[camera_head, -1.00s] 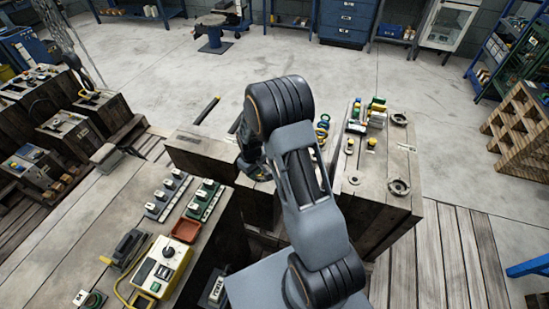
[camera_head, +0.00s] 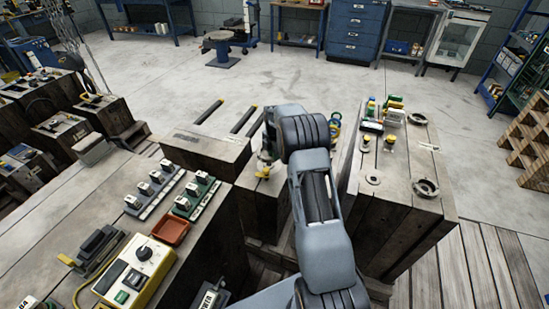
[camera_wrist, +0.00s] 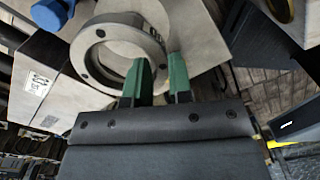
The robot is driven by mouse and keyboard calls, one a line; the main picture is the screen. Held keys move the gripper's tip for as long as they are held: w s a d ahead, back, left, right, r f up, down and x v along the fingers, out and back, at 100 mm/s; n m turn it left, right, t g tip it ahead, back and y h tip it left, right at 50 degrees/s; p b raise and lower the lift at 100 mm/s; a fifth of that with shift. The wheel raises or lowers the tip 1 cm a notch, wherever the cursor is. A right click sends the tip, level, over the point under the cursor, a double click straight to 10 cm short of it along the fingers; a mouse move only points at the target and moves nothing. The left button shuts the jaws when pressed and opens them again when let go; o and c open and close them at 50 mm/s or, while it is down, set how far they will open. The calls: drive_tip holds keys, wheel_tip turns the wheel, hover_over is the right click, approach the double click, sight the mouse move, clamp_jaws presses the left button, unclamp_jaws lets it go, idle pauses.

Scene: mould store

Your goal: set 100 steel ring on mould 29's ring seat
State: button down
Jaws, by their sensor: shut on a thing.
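The grey steel ring (camera_wrist: 92,38) has small holes around its face and shows at the top of the wrist view. My gripper (camera_wrist: 158,75) has two green fingers, one inside the ring's opening and one outside, shut on its wall. Behind the ring is a pale block surface (camera_wrist: 205,30); I cannot tell whether they touch. In the head view my arm hides the gripper and the held ring. Several moulds stand about, and I cannot read which is mould 29. Its ring seat is not identifiable.
A wooden block at the right carries a dark round fitting (camera_head: 425,187), another (camera_head: 417,119) and small coloured parts. A bench at the left holds a red tray (camera_head: 171,231) and a yellow control box (camera_head: 140,270). Open concrete floor (camera_head: 300,75) lies beyond.

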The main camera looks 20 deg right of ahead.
drive_tip(key=b, duration=0.3)
hover_over(275, 170)
drive_tip(key=shift+f, duration=2.4)
drive_tip(key=shift+f, duration=0.65)
idle(0.8)
drive_tip(key=c, duration=0.9)
unclamp_jaws()
drive_tip(key=shift+c, duration=0.2)
drive_tip(key=shift+s+f, duration=0.1)
drive_tip(key=shift+f, duration=0.05)
wheel_tip(275, 170, up, 14)
drive_tip(key=shift+r+p, duration=0.1)
drive_tip(key=shift+p, duration=1)
